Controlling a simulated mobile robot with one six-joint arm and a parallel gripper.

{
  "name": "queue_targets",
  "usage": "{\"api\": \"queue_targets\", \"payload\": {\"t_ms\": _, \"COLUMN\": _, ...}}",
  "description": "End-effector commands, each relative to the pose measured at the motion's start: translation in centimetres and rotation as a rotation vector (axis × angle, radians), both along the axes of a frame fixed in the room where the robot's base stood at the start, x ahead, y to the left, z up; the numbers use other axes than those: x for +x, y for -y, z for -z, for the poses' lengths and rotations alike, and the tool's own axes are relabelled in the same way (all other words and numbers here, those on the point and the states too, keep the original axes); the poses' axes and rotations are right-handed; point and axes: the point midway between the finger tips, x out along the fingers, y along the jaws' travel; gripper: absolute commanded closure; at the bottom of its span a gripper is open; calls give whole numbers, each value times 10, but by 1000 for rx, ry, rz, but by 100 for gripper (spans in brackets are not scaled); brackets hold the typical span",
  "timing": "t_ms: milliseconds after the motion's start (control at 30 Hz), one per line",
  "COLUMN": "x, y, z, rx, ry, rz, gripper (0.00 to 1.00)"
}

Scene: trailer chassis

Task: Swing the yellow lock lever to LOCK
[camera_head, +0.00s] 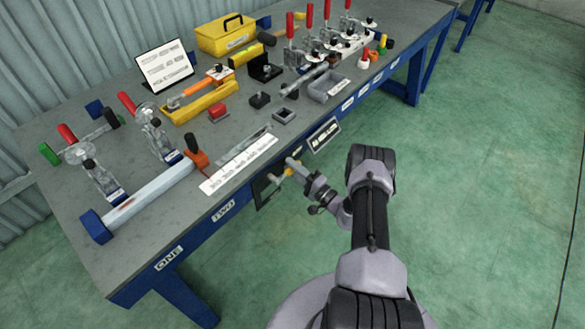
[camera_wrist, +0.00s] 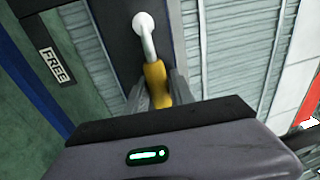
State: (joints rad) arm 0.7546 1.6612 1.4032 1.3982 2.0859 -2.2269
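The yellow lock lever (camera_wrist: 155,82) shows in the wrist view as a yellow grip on a bent pale rod, fixed to a round pivot on a dark panel. A small yellow piece of it (camera_head: 289,171) shows in the head view, at the bench's front edge. My gripper (camera_wrist: 159,88) has one grey finger on each side of the yellow grip. I see no clear gap, but cannot tell whether the fingers press on it. A FREE label (camera_wrist: 57,65) is left of the lever. No LOCK label is readable. My gripper body hides the grip's near end.
The grey workbench (camera_head: 70,188) with a blue frame runs behind the lever. Clamps with red handles, a yellow toolbox (camera_head: 226,36) and an orange-yellow tray (camera_head: 200,103) stand on top. A white label strip (camera_head: 240,163) lies along the front edge.

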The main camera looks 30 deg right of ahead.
Motion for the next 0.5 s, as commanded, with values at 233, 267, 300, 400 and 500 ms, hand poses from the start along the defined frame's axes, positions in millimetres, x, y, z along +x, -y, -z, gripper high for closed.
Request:
{"api": "queue_targets", "payload": {"t_ms": 233, "x": 0, "y": 0, "z": 0, "rx": 2, "ry": -2, "rz": 0, "gripper": 54}}
{"api": "queue_targets", "payload": {"t_ms": 267, "x": 0, "y": 0, "z": 0, "rx": 2, "ry": -2, "rz": 0, "gripper": 54}}
{"api": "queue_targets", "payload": {"t_ms": 300, "x": 0, "y": 0, "z": 0, "rx": 2, "ry": -2, "rz": 0, "gripper": 54}}
{"api": "queue_targets", "payload": {"t_ms": 400, "x": -3, "y": 1, "z": 1, "rx": 2, "ry": -3, "rz": 1, "gripper": 54}}
{"api": "queue_targets", "payload": {"t_ms": 500, "x": -14, "y": 5, "z": 2, "rx": 2, "ry": -4, "rz": 2, "gripper": 54}}
